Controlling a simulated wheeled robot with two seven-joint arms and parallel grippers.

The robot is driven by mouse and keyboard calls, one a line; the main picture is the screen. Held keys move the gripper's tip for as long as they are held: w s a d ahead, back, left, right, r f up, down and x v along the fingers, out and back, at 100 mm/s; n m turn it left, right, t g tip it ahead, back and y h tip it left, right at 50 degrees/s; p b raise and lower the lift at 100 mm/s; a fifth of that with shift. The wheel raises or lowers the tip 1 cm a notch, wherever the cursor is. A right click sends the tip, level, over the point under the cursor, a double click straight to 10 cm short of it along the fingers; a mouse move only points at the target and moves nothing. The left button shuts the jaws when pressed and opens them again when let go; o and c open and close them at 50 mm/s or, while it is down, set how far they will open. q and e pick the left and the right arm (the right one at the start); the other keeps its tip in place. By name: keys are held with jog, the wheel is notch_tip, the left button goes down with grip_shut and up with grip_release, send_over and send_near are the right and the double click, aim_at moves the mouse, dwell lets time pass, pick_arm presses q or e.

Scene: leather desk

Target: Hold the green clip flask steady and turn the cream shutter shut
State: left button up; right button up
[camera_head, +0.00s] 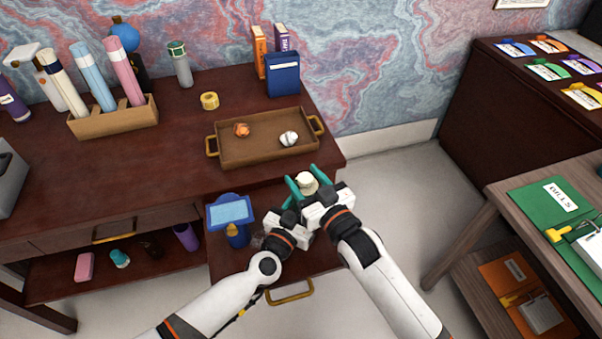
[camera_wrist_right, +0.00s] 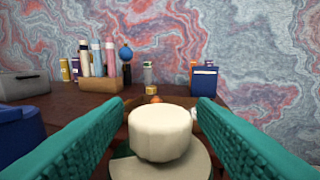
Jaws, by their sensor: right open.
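The cream shutter (camera_head: 307,183) is a round knob seen from above, between the teal fingers of my right gripper (camera_head: 307,180). In the right wrist view the shutter (camera_wrist_right: 160,133) is centred between two open teal fingers, with gaps on both sides. Below it is a pale round top (camera_wrist_right: 185,166) with a dark green patch at its left, apparently the flask. The flask's body is hidden behind my grippers in the head view. My left gripper (camera_head: 288,222) is close beside the right one, on its lower left. Its fingertips are hidden, so its grip cannot be seen.
A brown tray (camera_head: 215,158) with two crumpled balls lies on the desk behind the grippers. A blue-topped item (camera_head: 229,211) stands left of my left gripper, above the open drawer. A bottle rack (camera_head: 110,121) is at the back left.

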jog(key=v, duration=1)
pick_arm(q)
jog(key=o, duration=1.1)
jog(key=shift+o, duration=0.2)
